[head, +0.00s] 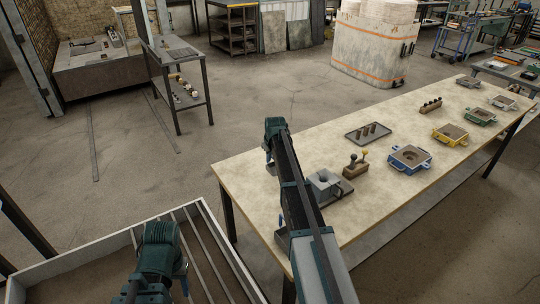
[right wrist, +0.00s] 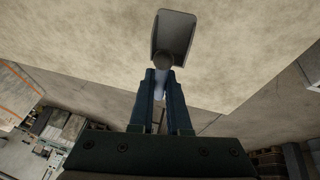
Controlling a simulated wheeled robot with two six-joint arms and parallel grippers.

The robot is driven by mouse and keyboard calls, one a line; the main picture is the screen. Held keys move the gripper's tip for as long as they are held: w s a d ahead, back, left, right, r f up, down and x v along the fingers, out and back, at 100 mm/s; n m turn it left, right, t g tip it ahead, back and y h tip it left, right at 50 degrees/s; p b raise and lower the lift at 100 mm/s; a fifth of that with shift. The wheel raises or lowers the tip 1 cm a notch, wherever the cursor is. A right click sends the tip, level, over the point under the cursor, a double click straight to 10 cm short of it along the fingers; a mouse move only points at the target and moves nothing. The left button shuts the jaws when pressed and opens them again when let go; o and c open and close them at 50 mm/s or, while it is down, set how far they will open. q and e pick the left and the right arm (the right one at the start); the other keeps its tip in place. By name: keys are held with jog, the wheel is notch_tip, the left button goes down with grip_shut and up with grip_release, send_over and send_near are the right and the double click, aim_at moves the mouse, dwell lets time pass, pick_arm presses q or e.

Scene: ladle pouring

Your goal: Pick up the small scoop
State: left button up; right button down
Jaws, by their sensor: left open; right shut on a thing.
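The small scoop (right wrist: 174,34), a grey open scoop with a dark round part at its near end, shows at the top of the right wrist view. My right gripper (right wrist: 161,78) is shut on it at that near end. In the head view my right gripper (head: 269,156) points down over the left far part of the table (head: 262,190); the scoop is hard to make out there. My left gripper (head: 183,274) is open and empty, low at the left over the slatted white-walled tray (head: 222,240), its fingers mostly hidden by my arm.
Blue (head: 396,165), yellow (head: 437,137) and green (head: 470,117) boxes line the right side. Bare tabletop lies at the far left.

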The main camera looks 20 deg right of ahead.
jog(key=s+r+p, duration=0.1)
jog(key=s, duration=1.4)
jog(key=shift+d, duration=0.35)
jog(key=shift+r, duration=0.1)
